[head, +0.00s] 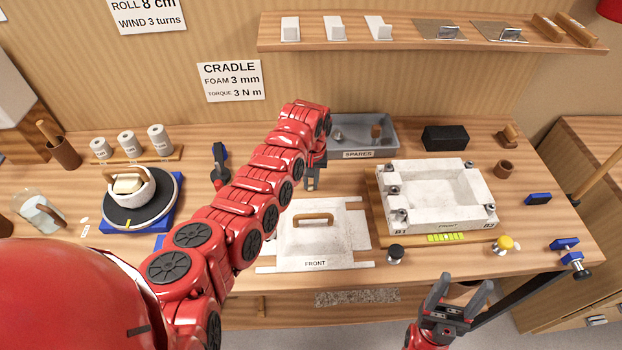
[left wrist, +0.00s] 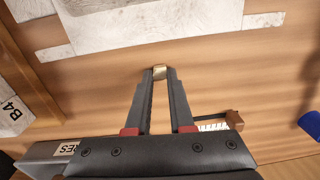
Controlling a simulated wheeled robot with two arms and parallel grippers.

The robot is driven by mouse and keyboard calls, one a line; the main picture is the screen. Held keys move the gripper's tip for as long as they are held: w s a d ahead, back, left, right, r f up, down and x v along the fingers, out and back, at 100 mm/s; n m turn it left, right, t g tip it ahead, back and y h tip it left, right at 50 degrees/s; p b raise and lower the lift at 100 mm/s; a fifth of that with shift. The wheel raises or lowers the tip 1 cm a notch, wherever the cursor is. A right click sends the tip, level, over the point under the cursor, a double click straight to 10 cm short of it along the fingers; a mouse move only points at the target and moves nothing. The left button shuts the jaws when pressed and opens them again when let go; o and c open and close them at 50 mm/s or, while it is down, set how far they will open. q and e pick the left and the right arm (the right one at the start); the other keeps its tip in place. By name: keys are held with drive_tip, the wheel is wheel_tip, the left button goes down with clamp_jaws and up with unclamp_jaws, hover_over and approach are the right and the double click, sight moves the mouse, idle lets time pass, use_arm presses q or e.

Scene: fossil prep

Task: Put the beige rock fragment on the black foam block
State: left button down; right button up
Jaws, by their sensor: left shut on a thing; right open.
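The beige rock fragment (left wrist: 159,72) is a small tan piece between the fingertips of my left gripper (left wrist: 159,76) in the left wrist view. The left gripper (head: 312,184) is shut on it, pointing down over the wooden table in front of the spares tray in the head view. The fragment is too small to make out clearly there. The black foam block (head: 445,138) lies at the back right of the table, right of the tray, with nothing on its top. My right gripper (head: 450,300) is open and empty at the table's front edge.
The grey spares tray (head: 378,154) stands behind the left gripper. A white plaster mould (head: 437,213) with corner knobs lies in front of the foam block. A white lid (head: 318,240) with a wooden handle lies front centre. A brown cup (head: 504,169) stands right of the mould.

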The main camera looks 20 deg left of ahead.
use_arm(q)
drive_tip(key=shift+f, duration=0.1)
drive_tip(key=shift+f, duration=0.15)
drive_tip(key=c, duration=0.8)
unclamp_jaws()
drive_tip(key=shift+r, duration=0.3)
